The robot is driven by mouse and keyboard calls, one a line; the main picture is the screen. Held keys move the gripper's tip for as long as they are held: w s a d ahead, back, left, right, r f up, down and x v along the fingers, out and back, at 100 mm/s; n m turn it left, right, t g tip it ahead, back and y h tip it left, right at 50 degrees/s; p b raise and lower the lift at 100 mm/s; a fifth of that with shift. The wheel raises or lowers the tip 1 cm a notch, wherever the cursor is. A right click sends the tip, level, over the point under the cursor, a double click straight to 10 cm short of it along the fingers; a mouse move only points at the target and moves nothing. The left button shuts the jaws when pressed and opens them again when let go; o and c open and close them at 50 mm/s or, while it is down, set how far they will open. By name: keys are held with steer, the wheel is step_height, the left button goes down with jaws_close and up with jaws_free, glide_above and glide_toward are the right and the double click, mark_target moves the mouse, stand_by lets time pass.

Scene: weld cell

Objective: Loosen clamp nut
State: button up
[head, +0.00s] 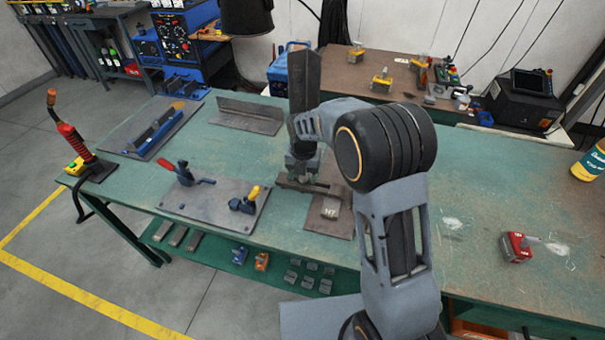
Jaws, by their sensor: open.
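My gripper (303,177) points down over the middle of the green table (468,197), small in the picture and partly behind my own arm. Its jaws are open. Directly below it is a dark flat bar (322,188), seemingly a clamp strap, beside a brown plate (318,226) with a small pale marked block (331,209). I cannot make out a nut there; the spot is largely covered by the gripper. I cannot tell whether the jaws touch anything. To the left, a grey plate (210,216) carries a red-handled toggle clamp (187,174) and a blue clamp with a yellow knob (243,203).
A red-handled torch (71,139) stands at the left corner. An angle piece (250,113) and a blue-edged fixture (155,131) lie at the back. A brown bench (387,73) stands behind. The table's right side is mostly clear.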

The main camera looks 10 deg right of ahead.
mark_target(305, 179)
step_height(305, 179, up, 14)
steer(key=shift+p, duration=0.3)
stand_by(0.4)
steer(key=shift+f, duration=0.15)
steer(key=s+d+r+m+t+p, duration=0.1)
steer(key=s+d+m, duration=0.4)
steer(key=s+m, duration=0.5)
steer(key=s+d+r+m+t+p, duration=0.2)
steer(key=s+m, duration=0.9)
steer(key=m, duration=1.1)
steer(key=d, duration=0.2)
steer(key=shift+d+t, duration=0.3)
steer(key=shift+d, duration=0.1)
